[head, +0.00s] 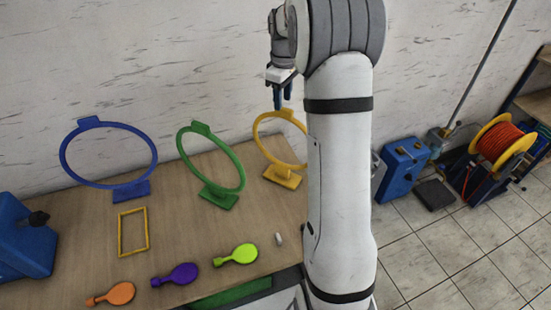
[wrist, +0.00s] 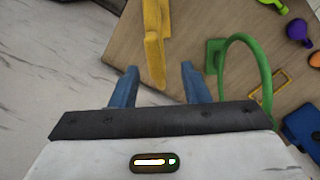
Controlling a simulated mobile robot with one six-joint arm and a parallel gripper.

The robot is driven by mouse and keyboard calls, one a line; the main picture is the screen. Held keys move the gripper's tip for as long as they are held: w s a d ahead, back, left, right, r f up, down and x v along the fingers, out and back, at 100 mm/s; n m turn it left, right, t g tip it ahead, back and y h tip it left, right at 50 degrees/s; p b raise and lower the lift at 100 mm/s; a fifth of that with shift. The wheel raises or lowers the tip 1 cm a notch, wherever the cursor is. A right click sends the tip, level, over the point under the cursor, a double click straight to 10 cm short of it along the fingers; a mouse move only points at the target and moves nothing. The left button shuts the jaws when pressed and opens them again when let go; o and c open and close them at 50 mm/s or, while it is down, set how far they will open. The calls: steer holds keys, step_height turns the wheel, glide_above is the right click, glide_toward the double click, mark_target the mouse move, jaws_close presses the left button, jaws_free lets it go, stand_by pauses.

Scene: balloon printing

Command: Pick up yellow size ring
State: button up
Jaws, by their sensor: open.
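The yellow size ring (head: 258,130) stands on its base at the right end of the wooden table, partly hidden by my arm in the head view. My gripper (head: 280,104) is above and just behind it, pointing down. In the wrist view, my gripper (wrist: 155,75) is open, with blue fingers on either side of the near end of the yellow ring (wrist: 154,50). The ring lies in line with the gap between the fingers. I cannot tell whether either finger touches it.
The green ring (head: 240,165) stands left of the yellow one, and the blue ring (head: 66,165) farther left. A wall rises behind the table.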

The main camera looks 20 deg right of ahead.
mark_target(284, 113)
steer(key=shift+w+d+f, duration=0.35)
steer(key=shift+w+f, duration=0.1)
steer(key=shift+f, duration=0.2)
steer(key=f+p, duration=0.1)
steer(key=f, duration=0.4)
steer(key=f+p, duration=0.1)
steer(key=f, duration=0.1)
steer(key=shift+s+f+p, duration=0.15)
steer(key=shift+s+p, duration=0.1)
steer(key=shift+p, duration=0.05)
jaws_close()
